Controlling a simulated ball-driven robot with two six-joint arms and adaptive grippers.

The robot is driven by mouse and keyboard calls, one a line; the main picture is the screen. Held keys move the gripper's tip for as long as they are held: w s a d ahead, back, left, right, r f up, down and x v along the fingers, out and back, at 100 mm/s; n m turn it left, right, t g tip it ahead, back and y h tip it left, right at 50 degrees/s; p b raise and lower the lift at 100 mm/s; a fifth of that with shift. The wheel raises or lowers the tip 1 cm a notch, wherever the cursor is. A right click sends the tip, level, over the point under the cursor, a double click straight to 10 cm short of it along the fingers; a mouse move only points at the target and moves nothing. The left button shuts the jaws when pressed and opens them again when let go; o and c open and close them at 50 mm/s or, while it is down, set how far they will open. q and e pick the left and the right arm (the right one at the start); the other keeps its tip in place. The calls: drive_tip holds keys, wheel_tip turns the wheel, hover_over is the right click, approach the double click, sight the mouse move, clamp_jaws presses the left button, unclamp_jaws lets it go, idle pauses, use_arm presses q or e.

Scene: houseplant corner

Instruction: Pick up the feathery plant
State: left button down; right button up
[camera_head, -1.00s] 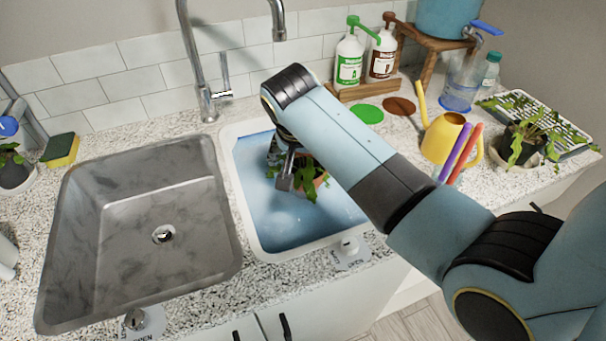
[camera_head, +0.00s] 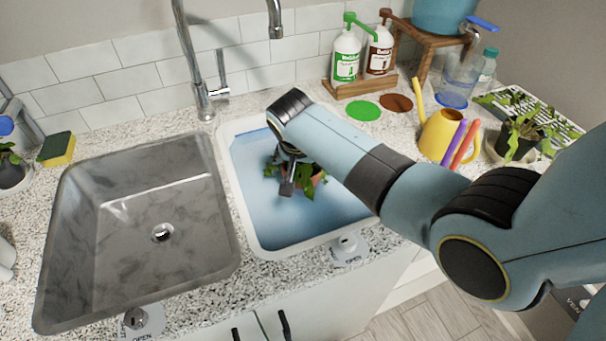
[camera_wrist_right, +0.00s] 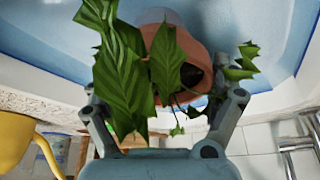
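A green leafy plant in an orange pot (camera_head: 318,177) is in the white-rimmed basin (camera_head: 262,240) with blue inside. My right gripper (camera_head: 287,184) is down in the basin at this plant and partly covers it. In the right wrist view, the gripper's two fingers (camera_wrist_right: 165,100) stand wide apart. Broad pleated leaves (camera_wrist_right: 120,70) come between them, and the orange pot (camera_wrist_right: 195,45) lies beyond, looking tilted. I cannot tell whether a finger touches the leaves. Another plant with long, narrow leaves (camera_head: 522,128) stands in a black pot at the right. My left gripper is not in view.
A steel sink (camera_head: 150,245) is left of the basin, under a tall faucet (camera_head: 190,60). A small potted plant (camera_head: 10,170) and a sponge (camera_head: 57,149) are at the far left.

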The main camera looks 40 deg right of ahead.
drive_tip(key=c, duration=0.9)
drive_tip(key=shift+o, duration=0.2)
